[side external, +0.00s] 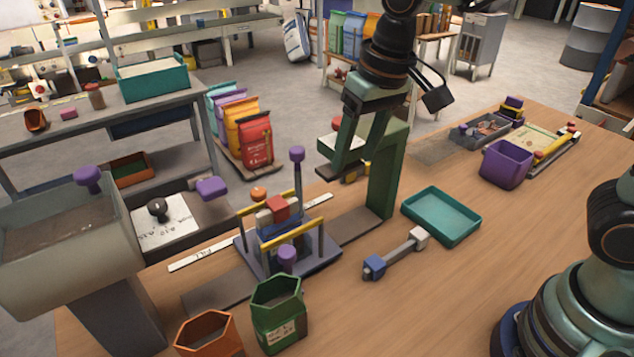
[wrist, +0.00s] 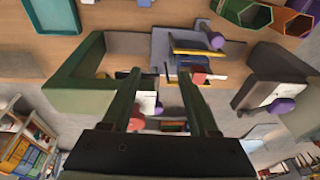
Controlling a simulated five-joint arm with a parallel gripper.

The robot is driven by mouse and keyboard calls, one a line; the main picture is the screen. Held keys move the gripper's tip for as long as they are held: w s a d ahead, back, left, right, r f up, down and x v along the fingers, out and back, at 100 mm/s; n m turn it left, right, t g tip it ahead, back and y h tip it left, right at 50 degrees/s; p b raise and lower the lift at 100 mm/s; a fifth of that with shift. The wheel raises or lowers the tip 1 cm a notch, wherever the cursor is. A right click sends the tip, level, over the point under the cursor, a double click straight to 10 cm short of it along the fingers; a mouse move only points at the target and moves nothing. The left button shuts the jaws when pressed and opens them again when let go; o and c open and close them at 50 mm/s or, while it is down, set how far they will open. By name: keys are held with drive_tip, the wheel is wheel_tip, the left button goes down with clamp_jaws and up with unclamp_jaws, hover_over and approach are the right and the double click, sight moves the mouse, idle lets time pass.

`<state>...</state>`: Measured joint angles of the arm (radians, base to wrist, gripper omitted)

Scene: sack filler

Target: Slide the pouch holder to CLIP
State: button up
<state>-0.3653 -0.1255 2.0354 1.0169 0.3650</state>
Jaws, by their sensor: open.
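The pouch holder (side external: 325,255) is a grey-purple base with yellow rails and purple knobs. It holds a blue and white pouch with a red top (side external: 277,208). It sits on a dark grey track (side external: 355,228), between the grey hopper and the green frame (side external: 383,185). In the wrist view the holder's purple knob (wrist: 216,41) and yellow rails show at upper right, and the green frame (wrist: 75,98) at left. My gripper (side external: 347,168) is open and empty, above and behind the track beside the green frame. Its two fingers (wrist: 156,75) show apart in the wrist view.
The grey hopper (side external: 60,240) stands at left. Green (side external: 278,315) and orange (side external: 208,335) hexagonal cups stand in front. A teal tray (side external: 440,215), a blue-and-white-ended bar (side external: 395,253) and a purple bin (side external: 506,164) lie to the right. The table's front middle is clear.

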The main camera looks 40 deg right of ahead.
drive_tip(key=g, duration=0.2)
hover_over(287, 250)
drive_tip(key=shift+h, duration=0.4)
wheel_tip(287, 250, down, 7)
drive_tip(key=shift+a+r, duration=0.1)
drive_tip(key=shift+f, duration=3.9)
clamp_jaws()
drive_tip(key=d, duration=1.3)
unclamp_jaws()
